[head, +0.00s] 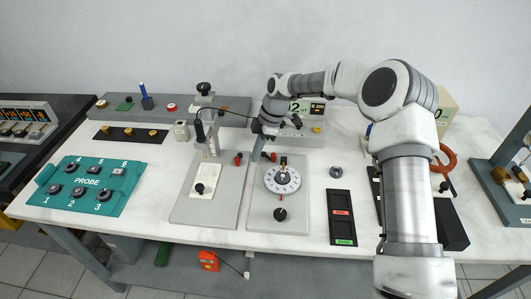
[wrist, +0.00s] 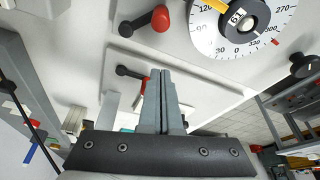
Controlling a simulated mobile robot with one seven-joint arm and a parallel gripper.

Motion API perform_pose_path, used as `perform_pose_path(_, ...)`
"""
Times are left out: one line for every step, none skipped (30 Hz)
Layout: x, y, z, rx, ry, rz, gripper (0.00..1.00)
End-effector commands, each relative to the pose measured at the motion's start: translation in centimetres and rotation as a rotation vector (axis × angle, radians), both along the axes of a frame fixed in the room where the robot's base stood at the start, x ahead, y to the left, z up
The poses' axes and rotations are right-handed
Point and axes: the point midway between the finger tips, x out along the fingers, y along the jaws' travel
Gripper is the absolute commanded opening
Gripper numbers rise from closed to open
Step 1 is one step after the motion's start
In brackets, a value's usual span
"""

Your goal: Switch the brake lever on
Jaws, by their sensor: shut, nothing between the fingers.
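Two small levers with black arms and red handles stand at the bench middle, and no label tells me which is the brake lever. One lever (head: 273,157) is on the grey dial plate; in the wrist view its red handle (wrist: 160,18) is near the top, beside the dial. The other lever (head: 238,158) is on the neighbouring left plate; in the wrist view its black pivot (wrist: 122,70) shows left of my fingers, its red handle partly hidden behind them. My gripper (head: 257,156) is shut and empty, pointing down between the levers. I cannot tell whether its fingertips (wrist: 161,72) touch the second lever.
The white dial (head: 283,180) and a black knob (head: 280,214) lie just in front. A post with a clamp (head: 210,135) stands on the left plate. A green probe board (head: 90,186) is at left. A black tray (head: 342,218) lies right of the dial plate.

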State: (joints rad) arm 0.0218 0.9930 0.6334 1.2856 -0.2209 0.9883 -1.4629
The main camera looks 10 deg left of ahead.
Motion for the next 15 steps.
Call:
perform_pose_path(0.8, -0.9, 1.9, 0.000, -0.011, -0.012, 0.00)
perform_pose_path(0.8, -1.1, 2.5, -0.001, -0.010, -0.011, 0.00)
perform_pose_path(1.0, -1.4, 3.4, 0.001, -0.011, -0.012, 0.00)
perform_pose_path(1.0, -1.5, 4.1, 0.001, -0.010, -0.011, 0.00)
perform_pose_path(1.1, -1.7, 4.6, 0.001, -0.009, -0.011, 0.00)
perform_pose_path(1.2, -1.9, 5.4, 0.001, -0.009, -0.009, 0.00)
perform_pose_path(1.3, -2.1, 5.9, 0.000, -0.009, -0.009, 0.00)
perform_pose_path(1.4, -2.3, 6.4, 0.001, -0.010, -0.010, 0.00)
perform_pose_path(1.4, -2.5, 6.9, 0.000, -0.008, -0.009, 0.00)
perform_pose_path(1.5, -2.6, 7.3, 0.000, -0.008, -0.009, 0.00)
perform_pose_path(1.6, -2.7, 7.6, 0.001, -0.008, -0.009, 0.00)
perform_pose_path(1.6, -2.8, 8.0, 0.001, -0.007, -0.009, 0.00)
perform_pose_path(1.6, -2.9, 8.2, 0.000, -0.006, -0.008, 0.00)
perform_pose_path(1.6, -2.9, 8.4, 0.000, -0.006, -0.008, 0.00)
perform_pose_path(1.6, -3.0, 8.5, 0.000, -0.006, -0.008, 0.00)
